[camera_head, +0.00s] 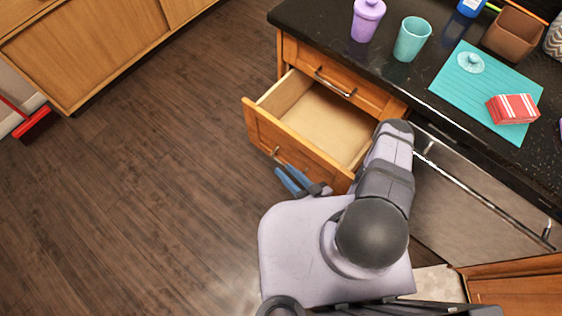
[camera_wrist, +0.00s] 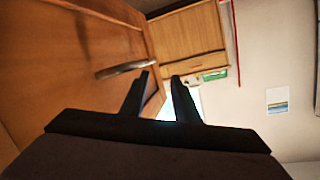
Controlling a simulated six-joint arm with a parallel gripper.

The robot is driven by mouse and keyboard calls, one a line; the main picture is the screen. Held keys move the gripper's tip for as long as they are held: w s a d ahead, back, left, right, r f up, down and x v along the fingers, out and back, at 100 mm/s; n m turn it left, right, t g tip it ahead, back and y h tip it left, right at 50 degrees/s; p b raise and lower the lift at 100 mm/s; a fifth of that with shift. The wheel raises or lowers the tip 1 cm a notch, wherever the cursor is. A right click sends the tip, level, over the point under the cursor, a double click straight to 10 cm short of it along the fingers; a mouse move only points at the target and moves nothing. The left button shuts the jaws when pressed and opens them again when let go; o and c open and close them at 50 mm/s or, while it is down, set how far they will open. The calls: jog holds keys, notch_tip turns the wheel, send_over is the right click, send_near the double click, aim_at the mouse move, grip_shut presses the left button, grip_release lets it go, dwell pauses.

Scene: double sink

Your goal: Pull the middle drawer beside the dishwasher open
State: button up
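The middle drawer (camera_head: 305,150) stands well open under a shut top drawer (camera_head: 340,90). Its wooden inside is bare where it shows; my arm covers its right end. Its metal handle (camera_head: 276,153) is on the front face and also shows in the wrist view (camera_wrist: 122,68). My gripper (camera_head: 285,170) is outside the drawer front, near the handle. Its two fingers (camera_wrist: 160,78) are parted with nothing seen between them. The dishwasher (camera_head: 455,205) is to the right, partly behind my arm.
The dark counter (camera_head: 310,20) above holds a purple jar (camera_head: 367,18), a teal cup (camera_head: 411,39), a teal mat (camera_head: 460,90) and a red-striped box (camera_head: 513,108). The wooden floor (camera_head: 150,170) left of the drawer is clear. Another cabinet (camera_head: 90,45) stands at upper left.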

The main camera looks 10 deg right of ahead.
aim_at(281, 162)
jog(key=n, duration=0.5)
jog(key=d+f+n+h+b, duration=0.1)
jog(key=n, duration=0.4)
jog(key=f+n+t, duration=0.1)
jog(key=n, duration=0.4)
jog(key=shift+s+d+f+h+b, duration=0.15)
jog(key=shift+s+d+h+b, duration=0.15)
jog(key=shift+s+b, duration=0.1)
jog(key=shift+w+a+f, duration=0.1)
jog(key=shift+w+a, duration=0.05)
jog(key=shift+x, duration=3.5)
grip_shut()
